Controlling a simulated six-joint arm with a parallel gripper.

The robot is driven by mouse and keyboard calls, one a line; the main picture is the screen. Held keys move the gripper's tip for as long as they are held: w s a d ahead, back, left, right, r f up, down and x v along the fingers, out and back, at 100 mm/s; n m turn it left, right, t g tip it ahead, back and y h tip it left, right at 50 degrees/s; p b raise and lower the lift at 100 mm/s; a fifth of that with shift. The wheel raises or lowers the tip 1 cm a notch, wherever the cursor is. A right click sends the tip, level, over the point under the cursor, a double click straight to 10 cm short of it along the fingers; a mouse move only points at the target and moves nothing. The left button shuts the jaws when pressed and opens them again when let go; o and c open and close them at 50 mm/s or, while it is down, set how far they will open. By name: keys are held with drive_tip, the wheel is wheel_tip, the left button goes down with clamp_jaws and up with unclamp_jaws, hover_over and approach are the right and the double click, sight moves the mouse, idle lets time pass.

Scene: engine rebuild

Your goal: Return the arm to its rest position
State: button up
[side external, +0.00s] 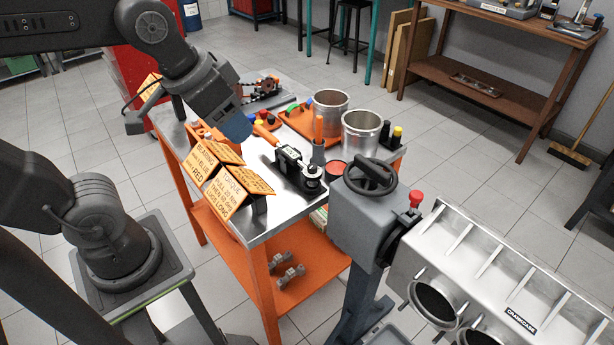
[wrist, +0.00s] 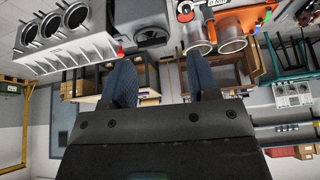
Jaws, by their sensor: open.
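My gripper (wrist: 162,82) is open in the wrist view, with its two blue fingers apart and nothing between them. In the side external view my gripper (side external: 236,127) hangs above the left part of the steel-topped orange cart (side external: 262,222), pointing down and to the right. A blue finger hides part of what lies behind it there. From this angle I cannot tell how far the fingers are above the cart top.
Yellow instruction cards (side external: 240,180), a black tool (side external: 297,168), metal cans (side external: 361,133) and an orange tray (side external: 296,119) crowd the cart. An engine stand (side external: 365,215) with the crankcase (side external: 500,270) stands to the right. Open floor lies behind the cart.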

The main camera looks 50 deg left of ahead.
drive_tip(key=shift+s+a+f+n, duration=0.2)
drive_tip(key=shift+s+f, duration=0.35)
drive_tip(key=shift+s, duration=0.05)
drive_tip(key=shift+s+a+f+n, duration=0.15)
drive_tip(key=shift+s+f+n, duration=0.05)
drive_tip(key=shift+s+f, duration=0.4)
